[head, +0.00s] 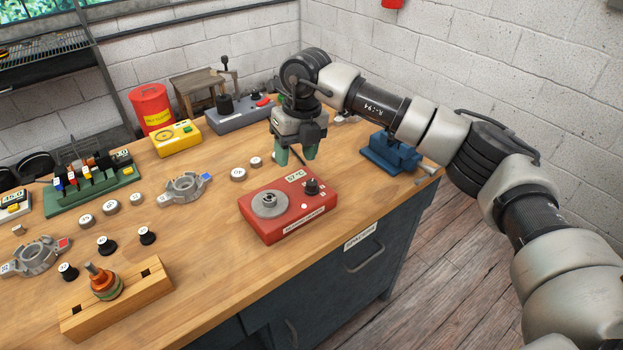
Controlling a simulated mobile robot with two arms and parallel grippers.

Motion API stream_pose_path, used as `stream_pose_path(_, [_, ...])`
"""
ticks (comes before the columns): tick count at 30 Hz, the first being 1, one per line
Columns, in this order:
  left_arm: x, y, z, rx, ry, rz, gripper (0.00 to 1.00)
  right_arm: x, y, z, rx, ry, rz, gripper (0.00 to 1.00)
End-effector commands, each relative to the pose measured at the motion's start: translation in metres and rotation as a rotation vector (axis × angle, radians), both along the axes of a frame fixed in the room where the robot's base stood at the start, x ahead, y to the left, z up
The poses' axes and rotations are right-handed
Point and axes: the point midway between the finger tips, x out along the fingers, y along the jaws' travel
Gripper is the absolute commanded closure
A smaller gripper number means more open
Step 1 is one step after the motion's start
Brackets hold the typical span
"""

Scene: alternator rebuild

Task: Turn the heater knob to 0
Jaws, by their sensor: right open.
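The red heater (291,224) sits on the wooden bench near its front right edge. A grey round piece (269,204) is on its top at the left, and a small display reading about 57 °C (296,177) is at its back. The black heater knob (312,186) is on the top at the right; its setting is too small to read. My right gripper (297,158) points down above and behind the heater, its green fingertips apart and empty. It does not touch the knob. My left gripper is not in view.
A blue vise (391,154) stands right of the heater at the bench edge. A grey box with a lever (238,113) and a yellow device (176,138) stand behind. Metal housings (184,188) and small round parts lie left. A wooden block (117,298) is at front left.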

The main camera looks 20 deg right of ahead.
Motion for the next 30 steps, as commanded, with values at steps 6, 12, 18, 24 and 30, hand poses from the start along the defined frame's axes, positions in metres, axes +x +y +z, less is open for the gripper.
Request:
stream_pose_path(6, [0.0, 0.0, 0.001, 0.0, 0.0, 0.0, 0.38, 0.007, -0.036, 0.015, -0.155, 0.006, -0.068, 0.47])
stream_pose_path(12, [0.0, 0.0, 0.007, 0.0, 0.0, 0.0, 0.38, 0.006, -0.036, -0.012, -0.155, 0.01, -0.066, 0.47])
stream_pose_path(18, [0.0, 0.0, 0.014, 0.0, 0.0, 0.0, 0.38, 0.006, -0.035, -0.051, -0.15, 0.01, -0.067, 0.47])
stream_pose_path(24, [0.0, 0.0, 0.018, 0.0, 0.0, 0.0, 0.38, 0.006, -0.034, -0.079, -0.15, 0.008, -0.065, 0.47])
stream_pose_path(30, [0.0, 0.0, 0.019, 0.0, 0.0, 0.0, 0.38, 0.007, -0.034, -0.09, -0.149, 0.006, -0.065, 0.47])
